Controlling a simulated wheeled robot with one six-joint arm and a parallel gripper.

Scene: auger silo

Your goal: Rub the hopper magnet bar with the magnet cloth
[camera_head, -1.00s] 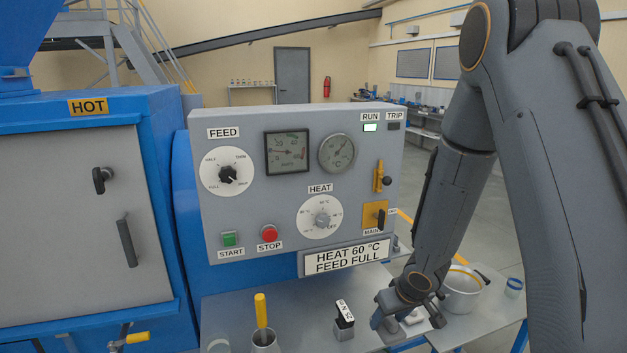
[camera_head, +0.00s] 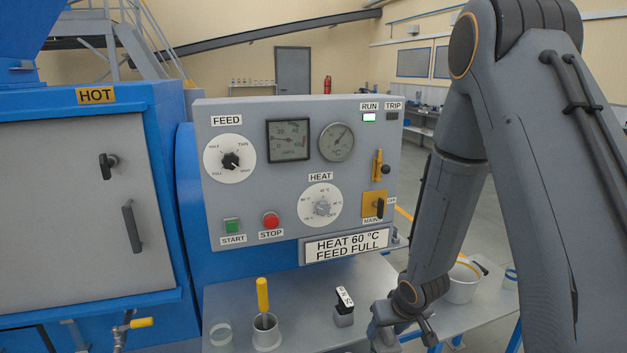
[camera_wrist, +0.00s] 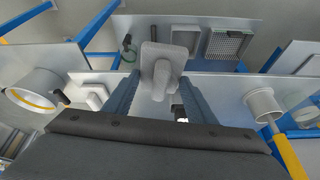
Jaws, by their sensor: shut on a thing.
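My gripper (camera_wrist: 160,82) is shut on a pale grey, soft-edged thing that looks like the magnet cloth (camera_wrist: 160,62), a broad pad with a rounded lump on the near side. In the wrist view it is held above the metal table, and I see no contact with anything else. In the head view my gripper (camera_head: 388,330) is low over the table's front right, and the cloth is hidden there. I cannot pick out the hopper magnet bar with certainty in either view.
A cup (camera_head: 267,335) with a yellow-handled tool and a small labelled block (camera_head: 344,300) stand on the table (camera_head: 300,280). A white pot (camera_head: 462,283) is at the right. A white piece (camera_wrist: 92,97) lies near it. The control panel (camera_head: 290,215) rises behind.

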